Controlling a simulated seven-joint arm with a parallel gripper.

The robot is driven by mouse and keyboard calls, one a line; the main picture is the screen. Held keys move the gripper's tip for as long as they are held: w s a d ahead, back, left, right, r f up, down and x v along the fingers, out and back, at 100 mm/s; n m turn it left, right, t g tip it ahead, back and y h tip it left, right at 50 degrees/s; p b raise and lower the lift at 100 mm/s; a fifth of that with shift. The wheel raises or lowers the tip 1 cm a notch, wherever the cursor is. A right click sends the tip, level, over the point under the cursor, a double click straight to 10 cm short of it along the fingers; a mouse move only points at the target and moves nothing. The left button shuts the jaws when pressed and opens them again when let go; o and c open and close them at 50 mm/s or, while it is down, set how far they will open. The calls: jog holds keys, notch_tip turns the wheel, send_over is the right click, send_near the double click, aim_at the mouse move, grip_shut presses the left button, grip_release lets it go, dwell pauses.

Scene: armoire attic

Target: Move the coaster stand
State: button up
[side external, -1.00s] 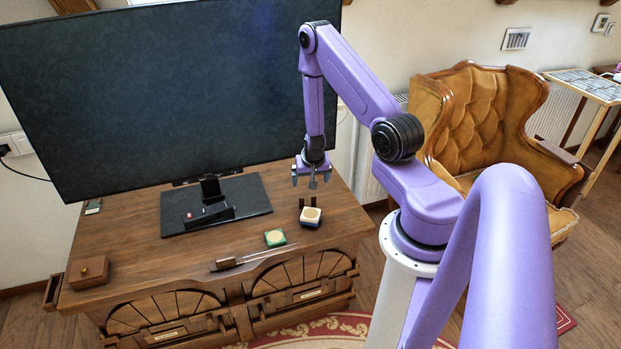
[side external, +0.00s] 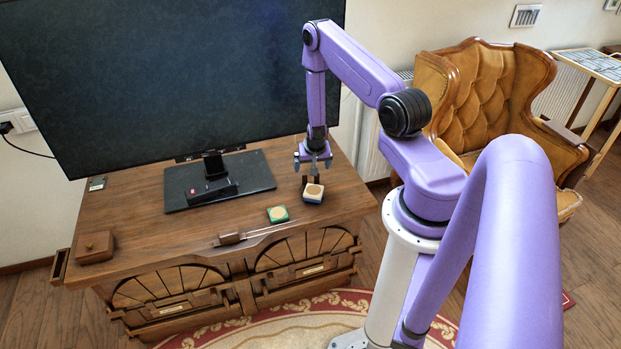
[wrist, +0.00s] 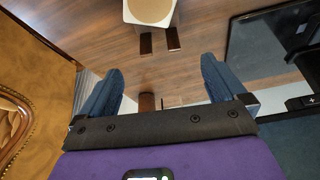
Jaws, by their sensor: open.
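The coaster stand (side external: 313,194) is near the right end of the wooden desk. It is a small block with a round tan disc on its pale top and two dark upright posts behind it. In the wrist view the stand (wrist: 150,11) is cut off by the top edge, with its two dark posts pointing toward my gripper. My gripper (side external: 313,167) is just above and behind the stand, pointing down. In the wrist view my gripper (wrist: 162,82) has its fingers wide apart, with nothing held between them. The stand is beyond the fingertips.
A green-edged coaster (side external: 277,214) lies left of the stand. A long thin tool (side external: 252,233) lies near the desk's front edge. A monitor (side external: 180,80) on a dark base (side external: 250,174) fills the back. A small wooden box (side external: 95,247) is at far left.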

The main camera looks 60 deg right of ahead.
aim_at(309, 181)
jog(key=x, duration=1)
jog(key=shift+d+f, duration=0.1)
jog(key=shift+f, duration=0.25)
jog(key=shift+w, duration=0.1)
jog(key=c, duration=1.1)
jog(key=shift+o, duration=0.2)
jog(key=shift+w+d, duration=0.65)
jog(key=shift+d, duration=0.15)
jog(key=o, duration=1.1)
